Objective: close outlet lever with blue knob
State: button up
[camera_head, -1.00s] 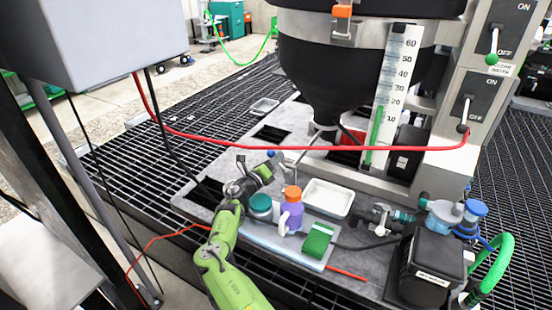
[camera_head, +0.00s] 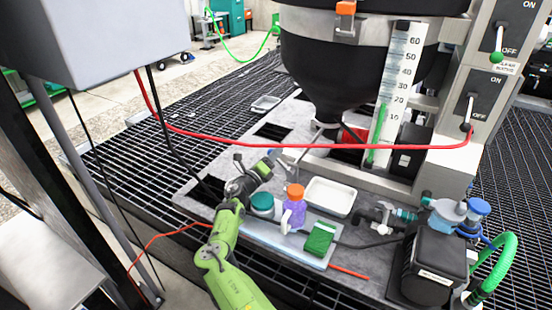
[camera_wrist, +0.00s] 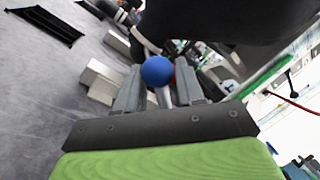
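The blue knob (camera_wrist: 157,70) of the outlet lever shows in the wrist view, at the mouth of my gripper (camera_wrist: 160,90). The two grey fingers stand apart, one on each side of the knob and its grey rod; I cannot tell whether either touches it. In the head view, my gripper (camera_head: 273,158) is at the lever's end under the black hopper (camera_head: 325,85), and the knob is mostly hidden there. The metal outlet (camera_head: 322,133) shows below the hopper's cone.
A teal-lidded jar (camera_head: 262,203), a purple bottle with orange cap (camera_head: 294,210), a white tray (camera_head: 330,197) and a green block (camera_head: 319,238) stand near my arm. A red hose (camera_head: 330,147) crosses in front of the hopper. A black pump (camera_head: 428,265) stands at right.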

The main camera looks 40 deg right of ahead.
jog(key=shift+s+d+f, duration=0.1)
jog(key=shift+s+f, duration=0.1)
jog(key=shift+r, duration=0.15)
